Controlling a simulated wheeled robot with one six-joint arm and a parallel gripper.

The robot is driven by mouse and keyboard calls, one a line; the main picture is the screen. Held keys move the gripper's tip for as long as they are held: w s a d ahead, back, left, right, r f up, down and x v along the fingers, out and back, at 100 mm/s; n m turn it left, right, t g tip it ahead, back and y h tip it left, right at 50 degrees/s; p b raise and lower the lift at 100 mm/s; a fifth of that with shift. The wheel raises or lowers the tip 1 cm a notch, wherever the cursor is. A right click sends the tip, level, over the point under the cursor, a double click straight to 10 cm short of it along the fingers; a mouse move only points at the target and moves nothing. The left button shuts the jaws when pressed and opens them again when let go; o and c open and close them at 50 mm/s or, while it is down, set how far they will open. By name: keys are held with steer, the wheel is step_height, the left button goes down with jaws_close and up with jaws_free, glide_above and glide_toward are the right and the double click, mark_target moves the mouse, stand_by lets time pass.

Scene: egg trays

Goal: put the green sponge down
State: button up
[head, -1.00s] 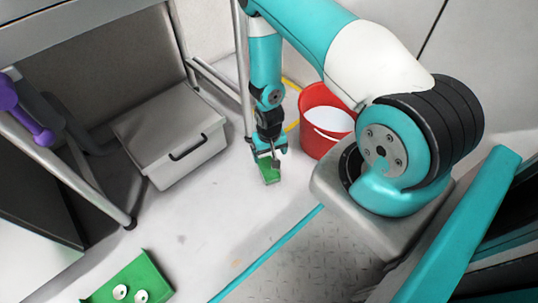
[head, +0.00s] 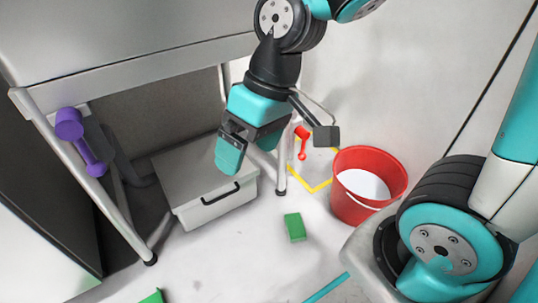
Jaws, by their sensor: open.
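The green sponge (head: 294,227) lies on the pale floor, left of the red bucket and apart from it. My gripper (head: 238,158) is open and empty. It hangs well above the floor, up and to the left of the sponge in the picture, in front of the grey drawer box. Nothing touches the sponge, and its top and near side show.
A red bucket (head: 349,209) with a white inside stands right of the sponge. A grey box with a black handle (head: 192,207) sits under the table (head: 130,75). A purple dumbbell (head: 80,140) is at left. A red object (head: 302,143) is near yellow floor tape (head: 318,187).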

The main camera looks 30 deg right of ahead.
steer(key=s+r+n, duration=0.2)
steer(key=s+r, duration=0.1)
steer(key=s, duration=0.4)
steer(key=shift+a+r, duration=0.25)
steer(key=shift+a, duration=0.2)
